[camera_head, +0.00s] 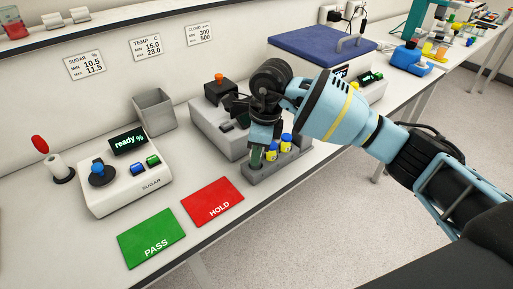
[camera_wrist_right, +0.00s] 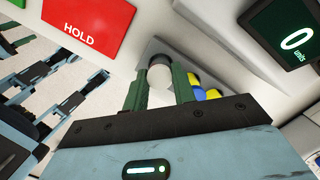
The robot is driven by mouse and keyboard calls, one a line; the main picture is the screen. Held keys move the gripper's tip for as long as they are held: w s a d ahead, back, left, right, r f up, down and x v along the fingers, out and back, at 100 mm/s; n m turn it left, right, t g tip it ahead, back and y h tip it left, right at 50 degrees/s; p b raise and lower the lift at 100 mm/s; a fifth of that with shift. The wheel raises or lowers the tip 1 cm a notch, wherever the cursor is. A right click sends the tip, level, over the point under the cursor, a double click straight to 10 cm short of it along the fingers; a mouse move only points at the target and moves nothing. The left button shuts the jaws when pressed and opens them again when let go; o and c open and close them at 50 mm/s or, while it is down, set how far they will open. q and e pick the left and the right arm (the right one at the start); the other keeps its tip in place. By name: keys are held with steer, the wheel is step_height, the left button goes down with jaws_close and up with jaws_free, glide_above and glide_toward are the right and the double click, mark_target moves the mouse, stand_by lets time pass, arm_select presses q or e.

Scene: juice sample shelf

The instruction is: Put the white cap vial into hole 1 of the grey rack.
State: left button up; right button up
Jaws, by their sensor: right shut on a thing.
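The white cap vial (camera_wrist_right: 160,73) is between the fingers of my right gripper (camera_wrist_right: 158,88) in the right wrist view, seen from above its cap. In the head view my right gripper (camera_head: 257,154) points down at the near left end of the grey rack (camera_head: 265,178) and hides the vial. The grey rack also shows in the right wrist view (camera_wrist_right: 153,47), behind the vial. I cannot tell whether the vial's lower end is in a hole. Two vials with blue and yellow colours (camera_head: 286,141) stand in the rack, right beside the gripper. My left gripper is not in view.
The red HOLD mat (camera_head: 212,201) and green PASS mat (camera_head: 151,238) lie left of the rack. The sugar meter (camera_head: 124,181) and a grey bin (camera_head: 154,111) are farther left. A grey device (camera_head: 214,124) stands close behind the rack. The table's front edge is near.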

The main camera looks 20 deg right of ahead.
steer(key=o, duration=1.1)
steer(key=shift+c, duration=0.2)
steer(key=shift+s+d+r, duration=0.1)
steer(key=shift+d+r, duration=0.05)
steer(key=shift+r, duration=1.15)
steer(key=shift+s+d+r, duration=0.1)
steer(key=shift+d+r, duration=0.1)
steer(key=shift+r, duration=1.1)
steer(key=shift+s+d+r, duration=0.1)
steer(key=shift+d+r, duration=0.05)
steer(key=shift+r, duration=1.15)
